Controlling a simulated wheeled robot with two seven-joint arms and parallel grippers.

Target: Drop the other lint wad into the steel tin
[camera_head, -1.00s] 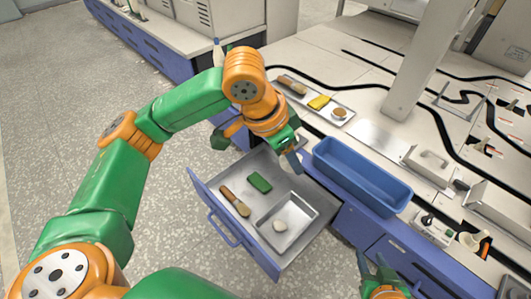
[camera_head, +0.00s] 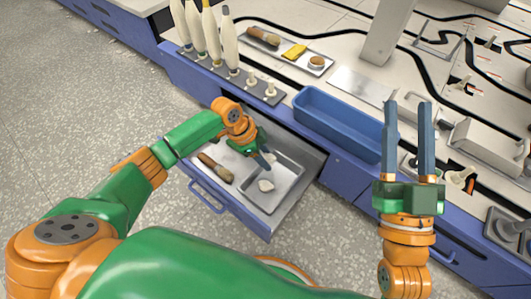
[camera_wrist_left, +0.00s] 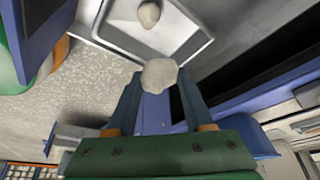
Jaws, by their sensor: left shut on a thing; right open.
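The steel tin (camera_head: 293,172) sits in the open drawer, and one pale lint wad (camera_head: 266,185) lies in it. That wad and the tin (camera_wrist_left: 196,47) also show at the top of the left wrist view. My left gripper (camera_head: 268,160) is at the tin's far side in the head view. In the left wrist view, its fingers are shut on a second lint wad (camera_wrist_left: 159,74), held at the tips near the tin's rim. The head view does not show this wad clearly. My right gripper (camera_head: 410,112) is open and empty, its fingers pointing up in the picture over the bench.
The drawer (camera_head: 250,221) also holds a wooden-handled brush (camera_head: 214,167). A blue bin (camera_head: 335,125) stands on the bench behind the drawer. A rack (camera_head: 262,92) with several thread spindles stands left of it. A tray (camera_head: 318,72) with a sponge lies behind.

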